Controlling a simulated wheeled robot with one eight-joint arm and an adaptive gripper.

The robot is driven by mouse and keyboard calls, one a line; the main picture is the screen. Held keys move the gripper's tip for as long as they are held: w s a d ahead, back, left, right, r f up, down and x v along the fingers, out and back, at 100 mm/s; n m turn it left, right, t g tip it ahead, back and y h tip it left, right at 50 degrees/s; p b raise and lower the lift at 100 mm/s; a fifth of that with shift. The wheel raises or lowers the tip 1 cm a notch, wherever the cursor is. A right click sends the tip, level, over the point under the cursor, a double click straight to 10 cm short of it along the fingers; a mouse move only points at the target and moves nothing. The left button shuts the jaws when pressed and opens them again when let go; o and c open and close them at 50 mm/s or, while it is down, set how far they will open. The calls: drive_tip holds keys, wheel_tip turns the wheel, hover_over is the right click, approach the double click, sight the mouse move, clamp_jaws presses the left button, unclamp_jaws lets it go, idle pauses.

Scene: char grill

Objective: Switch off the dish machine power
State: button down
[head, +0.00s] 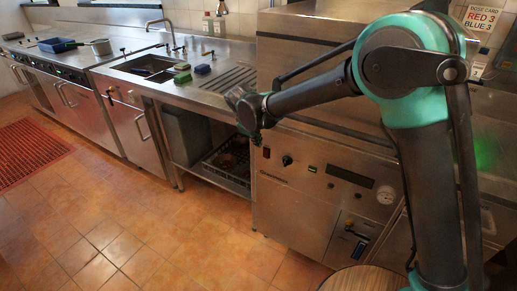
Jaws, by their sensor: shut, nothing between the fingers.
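The dish machine (300,215) is a steel unit at the right with a control panel on its front. A small dark red switch (266,152) is at the panel's left end, beside a black knob (287,160). I cannot tell the switch's position. My gripper (256,138) is shut and empty, pointing down just above and left of the red switch in the picture. I cannot tell whether it touches the panel. A dark display (350,176) and a round gauge (386,196) are farther right on the panel.
A sink (150,66) and a ribbed drainboard (230,78) lie left of the machine. A low rack (228,165) stands under the counter. A dose card (481,18) reads RED 3, BLUE 3. A red mat (30,150) lies on the tiled floor, which is otherwise open in front.

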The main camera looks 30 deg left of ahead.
drive_tip(key=shift+w+r+v, duration=0.1)
drive_tip(key=shift+w+v, duration=0.15)
drive_tip(key=shift+v, duration=0.8)
drive_tip(key=shift+w+r+v, duration=0.1)
drive_tip(key=shift+w+v, duration=0.1)
drive_tip(key=shift+v, duration=0.9)
